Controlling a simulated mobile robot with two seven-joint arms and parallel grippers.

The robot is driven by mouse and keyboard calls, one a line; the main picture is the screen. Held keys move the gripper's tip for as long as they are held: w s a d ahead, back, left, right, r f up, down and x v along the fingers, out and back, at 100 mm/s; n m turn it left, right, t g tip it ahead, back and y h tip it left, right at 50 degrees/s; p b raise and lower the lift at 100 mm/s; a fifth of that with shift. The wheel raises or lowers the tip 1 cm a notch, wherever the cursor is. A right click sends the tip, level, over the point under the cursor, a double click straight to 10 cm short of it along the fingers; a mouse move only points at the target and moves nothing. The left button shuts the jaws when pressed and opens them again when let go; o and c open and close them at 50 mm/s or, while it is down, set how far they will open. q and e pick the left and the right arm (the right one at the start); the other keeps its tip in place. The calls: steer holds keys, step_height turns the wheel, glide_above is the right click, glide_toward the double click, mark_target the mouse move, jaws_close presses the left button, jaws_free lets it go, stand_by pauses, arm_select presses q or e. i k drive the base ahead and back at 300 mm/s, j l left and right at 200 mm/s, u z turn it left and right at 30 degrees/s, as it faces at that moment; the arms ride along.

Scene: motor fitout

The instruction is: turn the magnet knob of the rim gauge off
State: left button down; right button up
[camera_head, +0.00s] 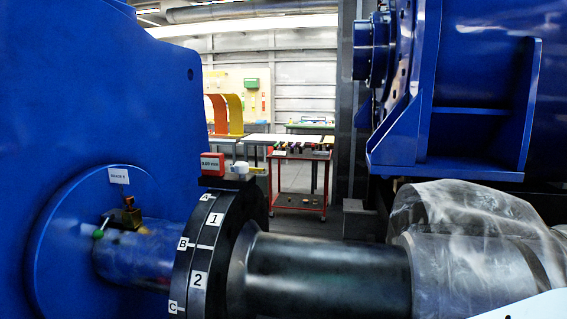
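A black coupling disc (233,245) with white tags A, B, C and 1, 2 stands in the middle. On top of its rim sit a red block with a white label (212,163), a white round piece (240,171) and a short yellow piece (258,170). At left, a small brass-coloured block (128,215) with a green-tipped part (98,234) sits by the shaft, below a white tag (118,176) on the blue housing. I cannot tell which fitting is the rim gauge or how its magnet knob is set. Neither gripper is in view.
A large blue housing (100,90) fills the left, and a blue motor (480,80) hangs at upper right. A grey shaft (325,275) runs right to a part wrapped in clear film (470,225). A red trolley (300,190) stands behind in the gap.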

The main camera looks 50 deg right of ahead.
mark_target(241, 168)
steer(key=i+z, duration=0.2)
steer(key=z, duration=0.2)
steer(key=i+j+z, duration=0.15)
steer(key=z, duration=0.3)
steer(key=i+j+z, duration=0.15)
steer(key=z, duration=0.25)
steer(key=i, duration=0.05)
